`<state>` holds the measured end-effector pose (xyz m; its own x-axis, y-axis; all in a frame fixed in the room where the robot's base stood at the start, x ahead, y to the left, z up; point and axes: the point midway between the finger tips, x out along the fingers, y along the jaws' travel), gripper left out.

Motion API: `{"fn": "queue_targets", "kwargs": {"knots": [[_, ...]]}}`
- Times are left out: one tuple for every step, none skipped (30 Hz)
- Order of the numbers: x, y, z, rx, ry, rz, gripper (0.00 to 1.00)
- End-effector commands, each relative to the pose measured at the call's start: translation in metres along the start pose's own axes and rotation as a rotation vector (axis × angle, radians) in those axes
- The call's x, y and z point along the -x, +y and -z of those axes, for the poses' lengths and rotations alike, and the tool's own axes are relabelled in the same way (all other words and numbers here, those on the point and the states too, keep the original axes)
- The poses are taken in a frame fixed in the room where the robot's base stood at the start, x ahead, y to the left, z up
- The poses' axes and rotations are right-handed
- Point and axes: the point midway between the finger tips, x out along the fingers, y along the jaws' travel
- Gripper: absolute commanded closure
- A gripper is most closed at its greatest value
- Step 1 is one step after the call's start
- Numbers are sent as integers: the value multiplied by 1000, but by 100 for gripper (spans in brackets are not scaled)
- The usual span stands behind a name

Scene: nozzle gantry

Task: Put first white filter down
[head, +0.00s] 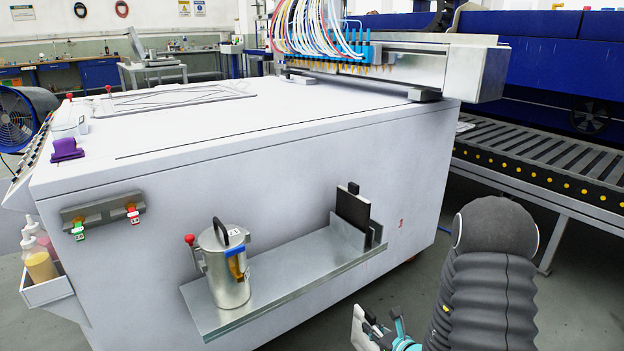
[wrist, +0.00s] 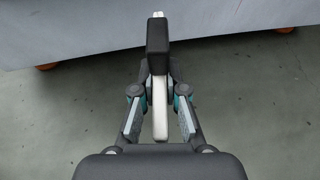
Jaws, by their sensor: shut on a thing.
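My gripper (head: 384,334) is low at the lower right of the head view, off to the right of the machine's side shelf. It is shut on a thin white filter (head: 358,326) with a black block on it. In the wrist view, the white filter (wrist: 160,118) stands edge-on between the fingers of my gripper (wrist: 160,104), its black block (wrist: 158,52) toward the machine. Bare floor shows beneath it, and it appears clear of any surface. My arm hides part of the gripper in the head view.
The metal side shelf (head: 215,321) carries a lidded canister (head: 228,275) at its left and a bracket with an upright black piece (head: 353,208) at its right. The white machine (head: 130,190) fills the left and middle. A roller conveyor (head: 560,160) stands at the right. Grey floor is open below.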

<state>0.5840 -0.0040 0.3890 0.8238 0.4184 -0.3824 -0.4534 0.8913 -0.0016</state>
Motion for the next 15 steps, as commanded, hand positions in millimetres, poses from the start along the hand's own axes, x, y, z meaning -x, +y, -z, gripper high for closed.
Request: {"fn": "queue_targets", "kwargs": {"knots": [[1, -3, 6, -12, 2, 19, 100], [2, -5, 8, -17, 2, 31, 100], [4, -9, 7, -23, 1, 51, 100], [5, -12, 7, -28, 0, 63, 100], [6, -14, 3, -32, -1, 77, 100], [8, -17, 0, -39, -2, 94, 100], [8, -18, -3, -41, -2, 101, 100], [9, -19, -6, -44, -2, 108, 100], [9, -20, -9, -47, -1, 117, 100], [10, -21, -12, -49, -2, 123, 100], [10, -22, -16, -51, -3, 129, 100], [11, -22, -19, -55, -3, 136, 100], [12, -23, -22, -58, -2, 141, 100], [12, -24, -26, -59, -3, 146, 100], [13, -24, -31, -61, -3, 152, 100]]}}
